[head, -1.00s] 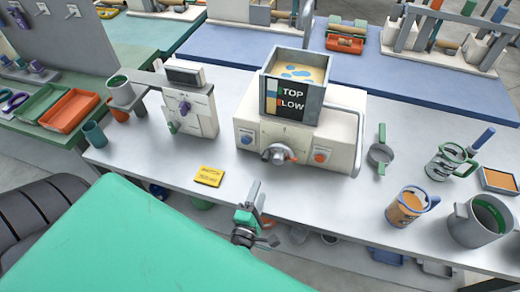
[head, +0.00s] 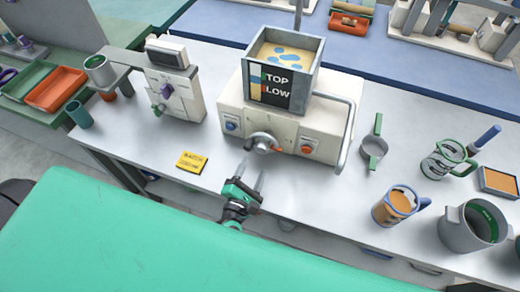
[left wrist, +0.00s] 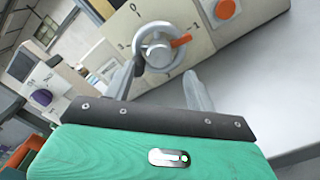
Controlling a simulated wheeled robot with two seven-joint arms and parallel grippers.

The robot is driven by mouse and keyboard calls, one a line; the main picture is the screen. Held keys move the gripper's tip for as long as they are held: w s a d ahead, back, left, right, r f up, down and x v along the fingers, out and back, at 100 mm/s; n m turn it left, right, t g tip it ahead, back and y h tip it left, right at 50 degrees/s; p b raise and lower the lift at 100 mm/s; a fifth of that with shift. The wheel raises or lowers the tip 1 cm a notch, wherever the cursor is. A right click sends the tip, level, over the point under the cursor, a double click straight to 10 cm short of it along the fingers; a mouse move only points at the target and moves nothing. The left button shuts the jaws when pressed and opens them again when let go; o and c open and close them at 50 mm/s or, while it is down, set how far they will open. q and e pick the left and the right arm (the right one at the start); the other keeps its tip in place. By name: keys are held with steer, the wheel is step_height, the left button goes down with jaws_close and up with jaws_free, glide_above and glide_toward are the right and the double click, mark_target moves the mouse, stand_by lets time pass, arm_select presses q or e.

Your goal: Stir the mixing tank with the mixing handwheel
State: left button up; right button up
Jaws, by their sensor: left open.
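The mixing tank (head: 311,70) is an open grey box with tan and blue contents, on top of a cream machine (head: 325,145). The mixing handwheel (head: 263,143) is a small grey wheel on the machine's front face. In the left wrist view the handwheel (left wrist: 153,47) shows an orange grip and a dial with numbers around it. My left gripper (head: 249,174) is open and empty, just in front of and below the handwheel, pointing at it. In the left wrist view its two fingers (left wrist: 160,85) stand apart below the wheel. My right gripper is not in view.
A blue knob (head: 231,125) and an orange knob (head: 306,149) flank the handwheel. A bent metal pipe (head: 349,130) is on the machine's right. A yellow card (head: 192,161) lies at the front left. A green-handled strainer (head: 374,150) and several cups stand to the right.

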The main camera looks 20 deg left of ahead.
mark_target(261, 151)
arm_select(q)
steer(key=w+p, duration=0.1)
steer(key=w, duration=0.4)
steer(key=shift+w, duration=0.1)
steer(key=shift+w+d+p, duration=0.1)
steer(key=shift+w+p, duration=0.2)
steer(key=shift+w, duration=0.35)
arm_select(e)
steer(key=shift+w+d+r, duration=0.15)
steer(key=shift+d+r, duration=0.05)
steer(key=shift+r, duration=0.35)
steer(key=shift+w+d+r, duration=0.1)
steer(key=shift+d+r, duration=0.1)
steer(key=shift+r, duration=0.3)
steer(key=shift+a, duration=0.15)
arm_select(q)
steer(key=c, duration=1)
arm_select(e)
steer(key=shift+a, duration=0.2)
